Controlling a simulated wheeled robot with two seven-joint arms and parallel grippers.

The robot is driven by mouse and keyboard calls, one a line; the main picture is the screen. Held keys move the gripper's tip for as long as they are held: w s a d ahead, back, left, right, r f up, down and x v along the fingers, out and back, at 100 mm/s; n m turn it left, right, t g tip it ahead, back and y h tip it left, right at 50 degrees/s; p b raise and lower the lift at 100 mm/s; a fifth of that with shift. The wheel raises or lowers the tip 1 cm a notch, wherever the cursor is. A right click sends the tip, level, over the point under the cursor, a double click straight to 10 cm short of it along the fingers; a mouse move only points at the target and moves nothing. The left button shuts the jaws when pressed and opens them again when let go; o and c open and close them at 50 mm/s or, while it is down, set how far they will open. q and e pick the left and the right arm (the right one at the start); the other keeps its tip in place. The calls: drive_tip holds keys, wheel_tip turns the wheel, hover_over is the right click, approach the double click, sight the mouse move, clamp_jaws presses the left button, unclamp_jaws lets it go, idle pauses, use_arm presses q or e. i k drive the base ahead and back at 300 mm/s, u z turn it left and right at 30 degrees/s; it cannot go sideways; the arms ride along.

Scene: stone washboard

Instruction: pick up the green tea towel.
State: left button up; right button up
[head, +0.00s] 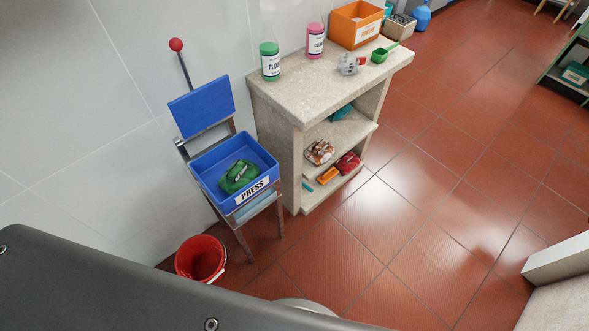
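A crumpled green bundle (239,177), which looks like the green tea towel, lies in a blue tray (207,161) labelled PRESS. It has a small pale marking on top. The tray sits on a metal stand (243,243) with a raised blue plate (202,107) behind it and a lever with a red knob (176,45). A teal item (341,113), possibly cloth, lies on the upper shelf of the stone unit. Neither of my grippers is in the head view.
The stone unit (283,101) carries a green-lidded jar (270,61), a pink jar (316,41), an orange box (355,24) and a green scoop (381,54). A red bucket (201,259) stands below the press. Red tiled floor (430,190) is open to the right.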

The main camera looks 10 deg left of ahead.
sight(241, 172)
drive_tip(key=z, duration=1.05)
drive_tip(key=i, duration=2.85)
drive_tip(key=u, duration=3.8)
drive_tip(key=i, duration=0.55)
drive_tip(key=u, duration=0.05)
